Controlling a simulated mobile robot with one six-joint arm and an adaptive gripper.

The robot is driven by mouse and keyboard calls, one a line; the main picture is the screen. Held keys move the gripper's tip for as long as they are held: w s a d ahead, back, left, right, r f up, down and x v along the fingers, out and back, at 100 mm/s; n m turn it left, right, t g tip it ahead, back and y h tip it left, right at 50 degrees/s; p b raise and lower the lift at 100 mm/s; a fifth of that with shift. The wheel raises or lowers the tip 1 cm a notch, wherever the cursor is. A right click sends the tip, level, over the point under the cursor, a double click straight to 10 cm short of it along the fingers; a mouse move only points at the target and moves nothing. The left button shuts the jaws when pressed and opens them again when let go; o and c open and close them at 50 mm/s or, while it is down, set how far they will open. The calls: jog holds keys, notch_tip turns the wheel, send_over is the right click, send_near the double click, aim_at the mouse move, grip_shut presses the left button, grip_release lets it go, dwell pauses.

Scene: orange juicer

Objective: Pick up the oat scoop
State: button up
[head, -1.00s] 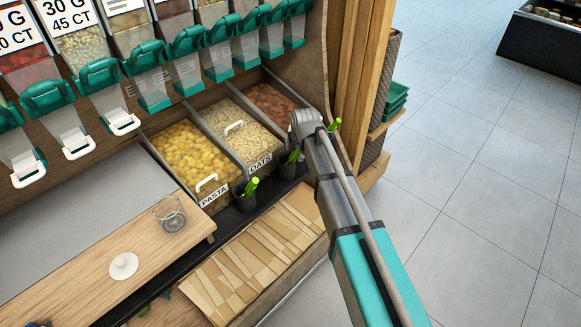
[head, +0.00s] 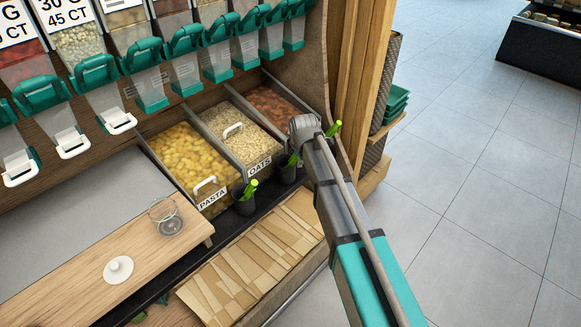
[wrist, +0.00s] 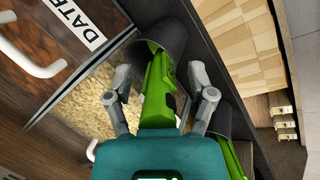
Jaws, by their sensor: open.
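The oat scoop (wrist: 158,88) is a green handle standing in a dark cup (wrist: 165,38), in front of the OATS bin (head: 236,135). It also shows in the head view (head: 293,160), partly behind my arm. My gripper (wrist: 160,82) is open, with its two grey fingers on either side of the green handle. I see gaps between the fingers and the handle. The scoop's lower end is hidden in the cup. In the head view, my gripper's fingers are hidden behind my arm.
A second green scoop (wrist: 237,155) in a dark cup is close to my right finger. In the head view, the pasta cup (head: 244,204) stands to the left. A white DATE bin handle (wrist: 35,60) is at the upper left. Paper bags (head: 250,262) lie in front.

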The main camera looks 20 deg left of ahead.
grip_shut()
jog(key=shift+r, duration=0.15)
dwell(0.4)
notch_tip(320, 180, up, 18)
jog(key=p, duration=1.8)
dwell(0.3)
